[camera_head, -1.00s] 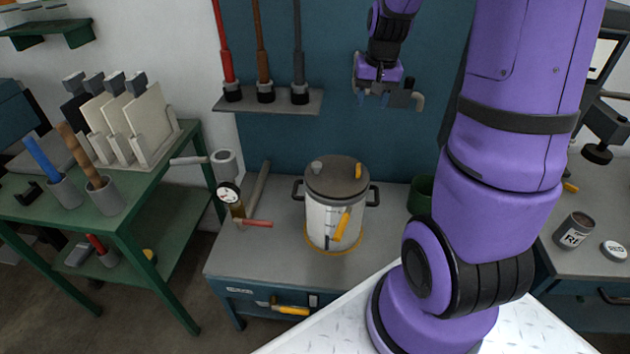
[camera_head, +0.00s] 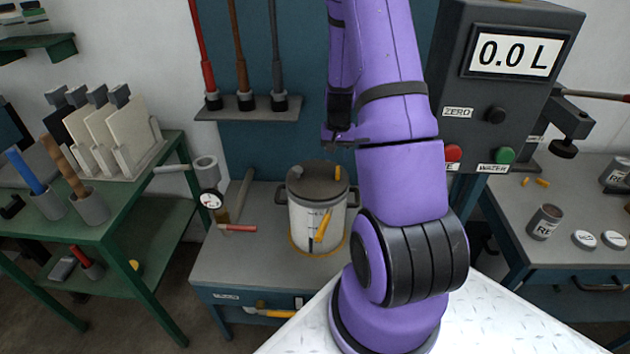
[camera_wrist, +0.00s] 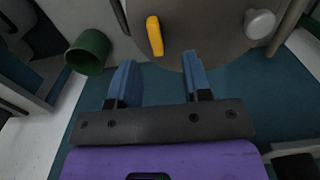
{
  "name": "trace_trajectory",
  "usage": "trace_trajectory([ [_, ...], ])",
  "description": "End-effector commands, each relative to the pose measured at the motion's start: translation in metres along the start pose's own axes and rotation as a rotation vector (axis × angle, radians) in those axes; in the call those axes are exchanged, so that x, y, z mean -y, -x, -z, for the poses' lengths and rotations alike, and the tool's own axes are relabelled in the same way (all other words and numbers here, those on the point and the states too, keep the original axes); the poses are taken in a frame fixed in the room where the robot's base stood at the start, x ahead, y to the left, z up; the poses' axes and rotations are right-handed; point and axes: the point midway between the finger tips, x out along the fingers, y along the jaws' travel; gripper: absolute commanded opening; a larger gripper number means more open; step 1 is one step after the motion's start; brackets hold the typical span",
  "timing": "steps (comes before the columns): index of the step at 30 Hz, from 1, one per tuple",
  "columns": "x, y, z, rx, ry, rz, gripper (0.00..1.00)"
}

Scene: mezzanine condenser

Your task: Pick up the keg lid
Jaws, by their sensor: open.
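The keg lid (camera_head: 317,184) is a round grey-brown disc lying on top of the pale metal keg (camera_head: 297,220). It carries a yellow handle (camera_head: 338,173) and a small grey knob (camera_head: 297,171). The keg stands upright on a grey bench and has dark side handles. In the wrist view the lid (camera_wrist: 205,22) fills the top middle, with the yellow handle (camera_wrist: 155,36) and grey knob (camera_wrist: 259,23) on it. My gripper (camera_wrist: 159,66) is open and empty, its blue fingertips overlapping the lid's near edge in that view. The gap in height is unclear. In the head view my arm largely hides the gripper.
A hammer (camera_head: 238,228) and a gauge (camera_head: 210,200) are left of the keg. A shelf (camera_head: 250,108) with upright tools is behind it. A green bucket (camera_wrist: 88,52) shows in the wrist view. A display box (camera_head: 508,75) stands at the right.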

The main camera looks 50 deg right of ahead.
Motion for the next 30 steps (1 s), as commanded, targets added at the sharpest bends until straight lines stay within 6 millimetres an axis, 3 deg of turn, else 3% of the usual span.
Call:
trace_trajectory([
  [3, 0.000, -0.014, 0.000, 0.002, -0.001, 0.000, 0.45],
  [10, -0.002, -0.026, 0.001, 0.001, -0.001, 0.000, 0.45],
  [21, -0.006, -0.069, 0.005, 0.000, 0.000, 0.000, 0.45],
  [30, -0.006, -0.072, 0.005, -0.002, 0.000, 0.000, 0.45],
])
